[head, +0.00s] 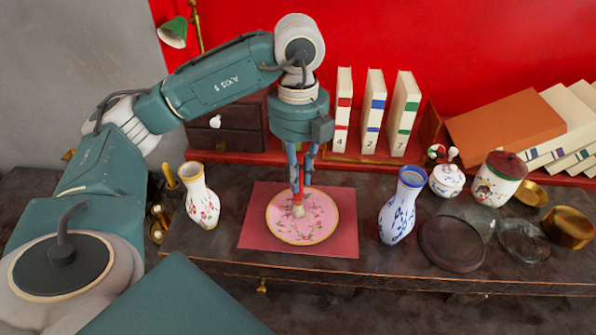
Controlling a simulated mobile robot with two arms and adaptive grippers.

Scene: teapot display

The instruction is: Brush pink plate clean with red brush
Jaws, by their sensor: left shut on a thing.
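The pink plate (322,224) has a floral pattern and a gold rim. It lies flat on a pink-red square mat (258,232) on the dark table. My left gripper (299,182) points straight down over the plate and is shut on the red brush (298,199). The brush is upright, with its pale bristle end low at the plate's middle. I cannot tell for sure whether the bristles touch the plate. The gripper fingers hide most of the brush handle. My right gripper is not in view.
A white vase with red flowers (201,197) stands left of the mat. A blue-and-white vase (398,208) stands close on its right. Jars, dark and glass dishes and brass pieces crowd the right side. Books (373,112) and a drawer box (228,133) stand behind.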

